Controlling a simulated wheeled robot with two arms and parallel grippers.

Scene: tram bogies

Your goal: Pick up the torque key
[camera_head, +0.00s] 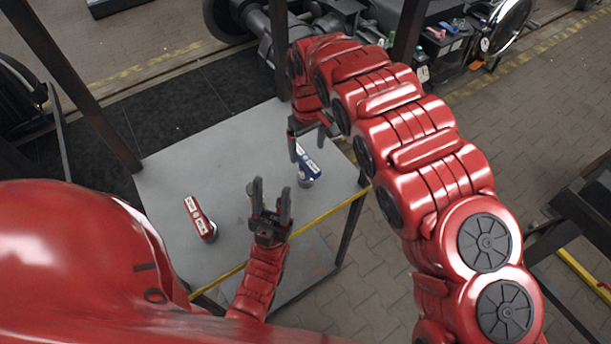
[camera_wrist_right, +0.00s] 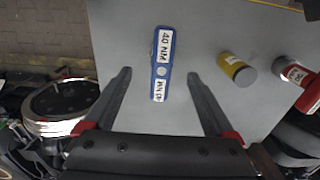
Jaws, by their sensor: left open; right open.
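A blue torque key with white labels (camera_head: 308,162) lies on the grey table; in the right wrist view (camera_wrist_right: 162,64) one label reads 40 NM. My right gripper (camera_head: 312,142) is open above it. In the wrist view the key appears between the two spread fingers, partly past their tips, not gripped. A red key with white labels (camera_head: 200,218) lies at the table's left; its end shows at the right of the wrist view (camera_wrist_right: 298,82). My left gripper (camera_head: 271,203) is open and empty, pointing up near the table's front edge.
A yellow and grey cylinder (camera_wrist_right: 238,70) stands or lies between the two keys, mostly hidden behind my left gripper in the head view. The grey table (camera_head: 180,170) has a yellow front edge and dark posts. Its back left surface is clear.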

